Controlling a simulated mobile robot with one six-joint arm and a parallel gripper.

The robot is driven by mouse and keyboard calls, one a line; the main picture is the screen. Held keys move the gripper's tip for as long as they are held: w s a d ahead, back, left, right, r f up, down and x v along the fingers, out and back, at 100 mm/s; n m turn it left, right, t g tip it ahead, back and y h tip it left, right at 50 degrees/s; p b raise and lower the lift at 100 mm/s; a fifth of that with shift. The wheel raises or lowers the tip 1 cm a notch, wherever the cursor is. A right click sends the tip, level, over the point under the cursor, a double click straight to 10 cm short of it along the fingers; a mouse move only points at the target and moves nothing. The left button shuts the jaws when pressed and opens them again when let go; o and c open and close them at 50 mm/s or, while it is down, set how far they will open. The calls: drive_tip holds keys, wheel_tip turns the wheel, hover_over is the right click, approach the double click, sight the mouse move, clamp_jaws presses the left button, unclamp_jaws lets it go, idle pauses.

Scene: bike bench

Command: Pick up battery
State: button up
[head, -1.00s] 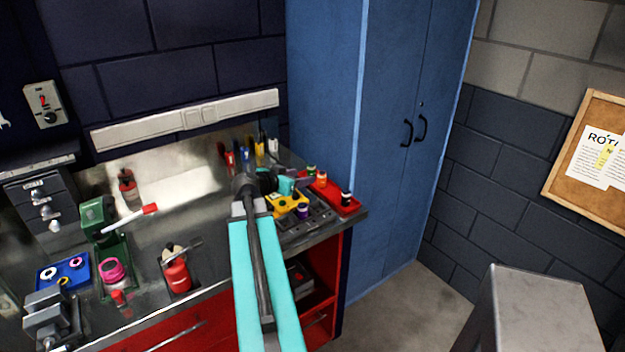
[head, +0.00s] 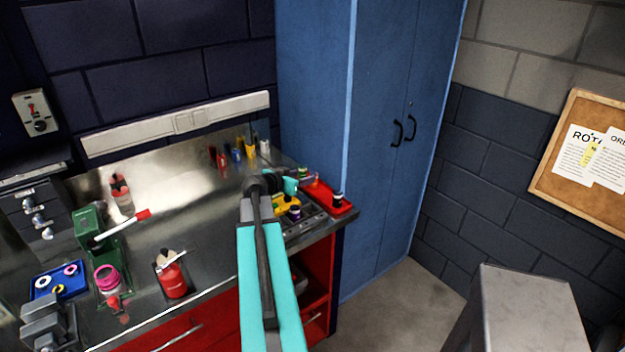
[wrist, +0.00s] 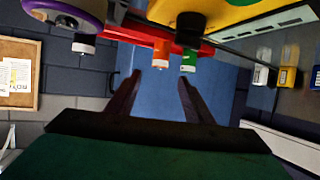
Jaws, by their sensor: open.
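Small upright cylinders that look like batteries stand at the red tray (head: 320,192) on the bench's right end. One is green (head: 303,171), one orange (head: 317,178), one black and white (head: 338,199). In the wrist view, which looks upside down, the green one (wrist: 188,60), the orange one (wrist: 161,52) and the black-and-white one (wrist: 84,43) hang from the top. My gripper (wrist: 160,78) is open, with nothing between its fingers; the orange and green ones lie just beyond the fingertips. In the head view my gripper (head: 290,186) is beside the tray's left side, its fingers partly hidden.
A yellow object (head: 283,203) and a purple-topped one (head: 295,212) sit close to my gripper, left of the tray. Several coloured bottles (head: 238,153) stand behind. A blue cabinet (head: 380,130) rises beyond the bench. A red bottle (head: 172,280) stands at the front.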

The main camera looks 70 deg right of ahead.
sight(313, 174)
drive_tip(key=shift+x, duration=0.8)
drive_tip(key=shift+a, duration=0.1)
drive_tip(key=p+x, duration=0.3)
drive_tip(key=shift+r, duration=0.15)
drive_tip(key=shift+p+x, duration=0.5)
drive_tip(key=shift+x, duration=0.7)
drive_tip(key=shift+a, duration=0.1)
clamp_jaws()
